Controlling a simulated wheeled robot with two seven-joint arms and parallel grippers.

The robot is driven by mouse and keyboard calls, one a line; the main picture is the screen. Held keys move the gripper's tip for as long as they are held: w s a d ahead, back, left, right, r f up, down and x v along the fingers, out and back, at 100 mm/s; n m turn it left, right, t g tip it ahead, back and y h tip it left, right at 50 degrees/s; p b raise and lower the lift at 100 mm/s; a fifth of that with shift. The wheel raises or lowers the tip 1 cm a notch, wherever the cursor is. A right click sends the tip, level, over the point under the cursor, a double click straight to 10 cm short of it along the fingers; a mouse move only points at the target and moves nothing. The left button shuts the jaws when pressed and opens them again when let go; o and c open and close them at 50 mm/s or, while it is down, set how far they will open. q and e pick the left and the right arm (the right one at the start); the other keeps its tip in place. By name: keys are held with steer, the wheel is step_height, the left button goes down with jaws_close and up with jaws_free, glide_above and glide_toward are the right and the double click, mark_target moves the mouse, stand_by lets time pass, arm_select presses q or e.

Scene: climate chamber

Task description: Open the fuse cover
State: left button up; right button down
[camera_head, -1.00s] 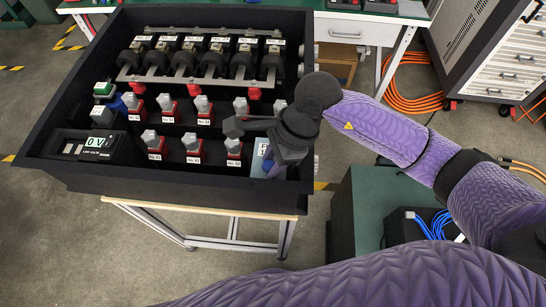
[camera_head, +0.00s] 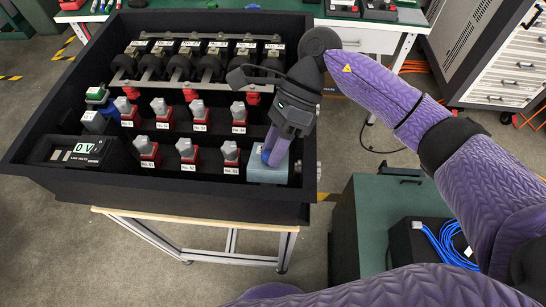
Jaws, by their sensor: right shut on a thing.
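A small pale grey-blue box, which I take to be the fuse cover (camera_head: 266,174), is in the front right corner of the black panel box. My right gripper (camera_head: 270,155) reaches down to it from above, with its bluish-purple fingers at the back part of its top. The fingers are shut on the cover, though the grip is small in the picture and partly hidden by the fingers. I cannot tell how far the cover is raised. My left gripper is not in view.
The black panel box (camera_head: 180,193) holds several red-based grey switches (camera_head: 187,150) left of the gripper, and a row of fuse-like black parts behind. A voltage display (camera_head: 83,150) is at its front left. A green cabinet (camera_head: 367,200) stands to the right.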

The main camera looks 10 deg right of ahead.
steer(key=shift+w+d+r+g+b, duration=0.15)
steer(key=shift+w+g+b, duration=0.15)
steer(key=shift+g+b, duration=0.3)
steer(key=shift+w+r+y+b, duration=0.1)
steer(key=shift+r+y+b, duration=0.05)
steer(key=shift+y+b, duration=0.15)
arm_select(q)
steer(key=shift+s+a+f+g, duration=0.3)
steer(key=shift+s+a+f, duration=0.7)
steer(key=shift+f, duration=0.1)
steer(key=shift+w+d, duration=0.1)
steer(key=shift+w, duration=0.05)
